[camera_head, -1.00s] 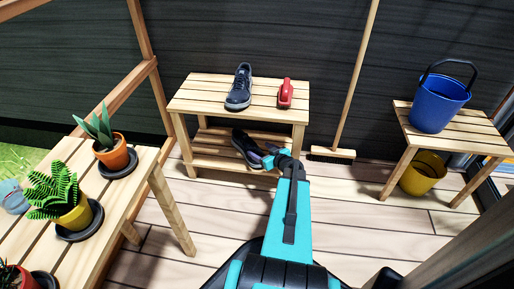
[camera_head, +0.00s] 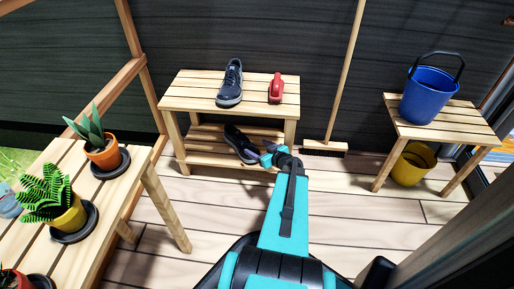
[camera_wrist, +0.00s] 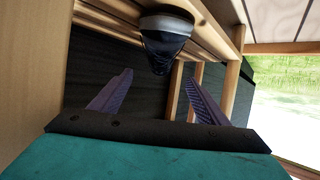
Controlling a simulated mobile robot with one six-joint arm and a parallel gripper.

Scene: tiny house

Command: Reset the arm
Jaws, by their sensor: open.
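My arm stretches forward over the floor in the head view, its end beside the lower shelf of the small wooden shoe bench. My gripper (camera_wrist: 157,92) is open and empty in the wrist view, its two fingers wide apart. A dark shoe (camera_wrist: 165,50) shows just beyond and between the fingers, apart from them. In the head view, one dark shoe (camera_head: 241,144) lies on the lower shelf, left of the arm's end. Another dark shoe (camera_head: 230,83) stands on the bench top.
The shoe bench (camera_head: 190,91) also bears a red brush (camera_head: 276,87). A broom (camera_head: 337,110) leans on the wall to its right. A stool (camera_head: 450,128) holds a blue bucket (camera_head: 428,95), with a yellow bucket (camera_head: 412,165) beneath. A plant table (camera_head: 128,183) stands left. Floor between is clear.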

